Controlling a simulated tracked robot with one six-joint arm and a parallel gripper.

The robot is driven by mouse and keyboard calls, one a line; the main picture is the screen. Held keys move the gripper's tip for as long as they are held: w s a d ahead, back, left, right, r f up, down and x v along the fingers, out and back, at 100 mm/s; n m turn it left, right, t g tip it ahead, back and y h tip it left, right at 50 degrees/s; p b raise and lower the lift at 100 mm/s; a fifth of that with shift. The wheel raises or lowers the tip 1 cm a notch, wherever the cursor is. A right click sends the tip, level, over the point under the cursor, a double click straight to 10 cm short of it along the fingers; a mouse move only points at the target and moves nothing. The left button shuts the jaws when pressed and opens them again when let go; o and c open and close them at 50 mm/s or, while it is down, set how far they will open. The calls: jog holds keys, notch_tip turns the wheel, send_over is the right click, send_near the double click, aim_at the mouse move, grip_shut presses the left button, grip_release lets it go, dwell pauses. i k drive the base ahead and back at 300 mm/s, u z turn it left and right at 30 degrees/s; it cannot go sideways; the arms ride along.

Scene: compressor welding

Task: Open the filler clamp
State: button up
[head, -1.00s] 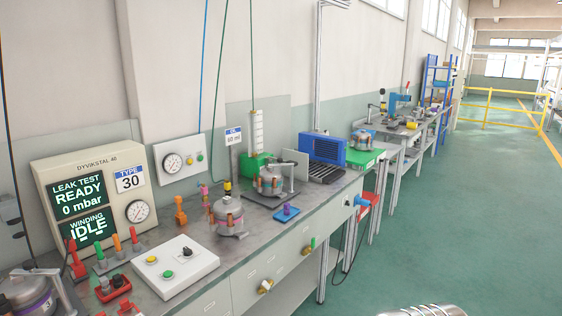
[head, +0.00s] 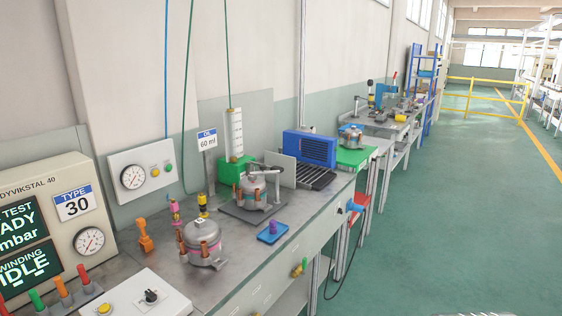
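The oil filler station stands mid-bench, with a graduated white tube (head: 233,132) above a green block (head: 232,171) and a sign reading "OIL 60 ml". In front of it a grey compressor (head: 254,187) sits on a dark base plate (head: 233,212). A dark metal clamp arm (head: 264,168) reaches across the compressor's top from an upright on its right. It looks lowered onto the compressor, but it is too small to tell for sure. My gripper is not in view.
A second compressor (head: 201,247) with copper stubs stands nearer on the bench. A blue tray (head: 272,232) lies right of it. A blue cooler unit (head: 310,148) and a green-topped table (head: 352,157) stand beyond. The green floor (head: 440,220) to the right is clear.

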aim_at(262, 167)
jog(key=z, duration=0.15)
jog(key=i, duration=0.8)
jog(key=u, duration=0.45)
jog(key=i, duration=0.8)
jog(key=u, duration=0.5)
